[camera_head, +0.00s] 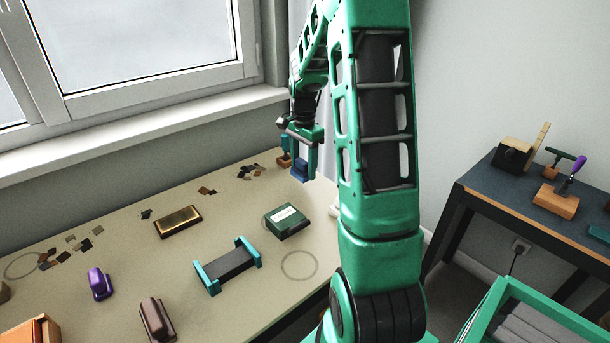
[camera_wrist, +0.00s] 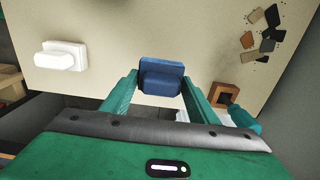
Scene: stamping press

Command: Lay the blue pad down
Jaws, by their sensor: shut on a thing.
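The blue pad (camera_wrist: 161,78) is between the two green fingers of my gripper (camera_wrist: 160,88) in the wrist view, and the gripper is shut on it. It has a wide flat plate with a narrower block on the near side. In the head view the blue pad (camera_head: 300,173) shows small and dark under my gripper (camera_head: 303,158), over the far right end of the beige table (camera_head: 225,300). I cannot tell whether its underside touches the table.
A white block-shaped pad (camera_wrist: 60,56) and a brown square piece with a teal part (camera_wrist: 225,93) flank it. Scraps (camera_wrist: 262,42) lie nearby. A green pad box (camera_head: 288,222), a brass plate (camera_head: 178,221) and a teal-ended stand (camera_head: 228,265) occupy the table.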

